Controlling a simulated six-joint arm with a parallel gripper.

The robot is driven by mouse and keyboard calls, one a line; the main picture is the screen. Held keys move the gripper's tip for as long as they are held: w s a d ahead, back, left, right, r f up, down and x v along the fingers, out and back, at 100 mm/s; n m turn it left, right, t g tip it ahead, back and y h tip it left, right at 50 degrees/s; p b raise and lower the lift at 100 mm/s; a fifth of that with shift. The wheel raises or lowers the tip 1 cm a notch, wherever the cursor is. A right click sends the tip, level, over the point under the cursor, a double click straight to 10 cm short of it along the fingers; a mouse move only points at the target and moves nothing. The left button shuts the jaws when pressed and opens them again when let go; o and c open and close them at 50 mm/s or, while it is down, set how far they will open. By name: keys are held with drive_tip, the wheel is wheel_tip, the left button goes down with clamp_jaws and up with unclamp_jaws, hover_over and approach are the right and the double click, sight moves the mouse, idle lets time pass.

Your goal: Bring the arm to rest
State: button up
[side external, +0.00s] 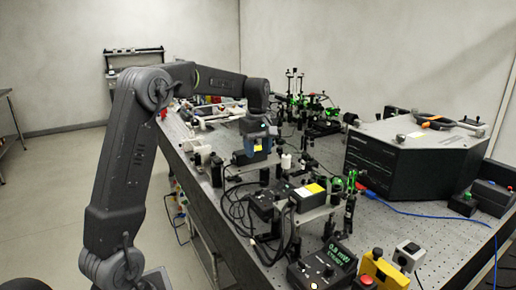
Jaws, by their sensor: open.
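My arm rises at the left of the side external view and reaches right over the bench. Its wrist points down above the optical table (412,215). My gripper (258,127) is small and dark in this view, just above a dark boxy device with a yellow label (257,147). It looks open, and I see nothing held in it. I cannot tell whether the fingers touch the device or are apart from it.
A large black box with a grey top (400,160) stands at the right, with an orange-and-black tool (440,121) on top. Green-lit optics (315,107) stand behind the gripper. A black display unit (325,267) and a yellow box (382,268) sit in front. Open floor lies left.

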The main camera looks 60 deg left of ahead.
idle(0.4)
drive_tip(key=s+d+r+m+t, duration=0.2)
drive_tip(key=s+d+m, duration=0.45)
drive_tip(key=d, duration=0.35)
drive_tip(key=s+d+r+m+t, duration=0.2)
drive_tip(key=s+d+m, duration=0.45)
drive_tip(key=d, duration=0.25)
drive_tip(key=s+d+f+m+t, duration=0.1)
drive_tip(key=s+d+f+m, duration=0.2)
drive_tip(key=s+d+m, duration=0.2)
drive_tip(key=s, duration=0.3)
drive_tip(key=shift+s+d+f+t, duration=0.15)
drive_tip(key=shift+s+f+t, duration=0.05)
drive_tip(key=shift+f+t, duration=0.1)
drive_tip(key=shift+w+r, duration=0.1)
drive_tip(key=shift+c, duration=0.4)
